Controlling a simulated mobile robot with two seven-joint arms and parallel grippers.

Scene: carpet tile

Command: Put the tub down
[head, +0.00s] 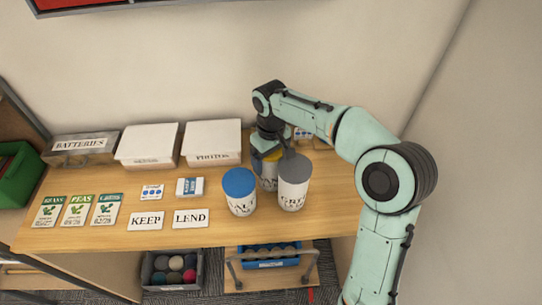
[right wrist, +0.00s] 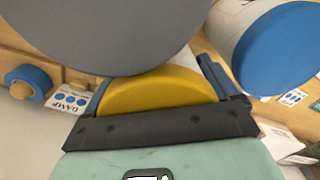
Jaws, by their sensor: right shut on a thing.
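My right gripper (head: 267,155) reaches down from above and is shut on a tub with a yellow lid (head: 268,182). In the right wrist view the yellow lid (right wrist: 160,92) sits between the blue-grey fingers. The held tub is upright, behind and between a blue-lidded tub (head: 239,194) and a grey-lidded tub (head: 292,184) on the wooden table (head: 90,236). The front tubs and my gripper hide much of it, so I cannot tell whether its base touches the table. My left gripper is not in view.
White lidded boxes (head: 213,140) and a box marked BATTERIES (head: 82,146) stand along the back. Crates (head: 270,262) stand below. Some tabletop right of the tubs is bare.

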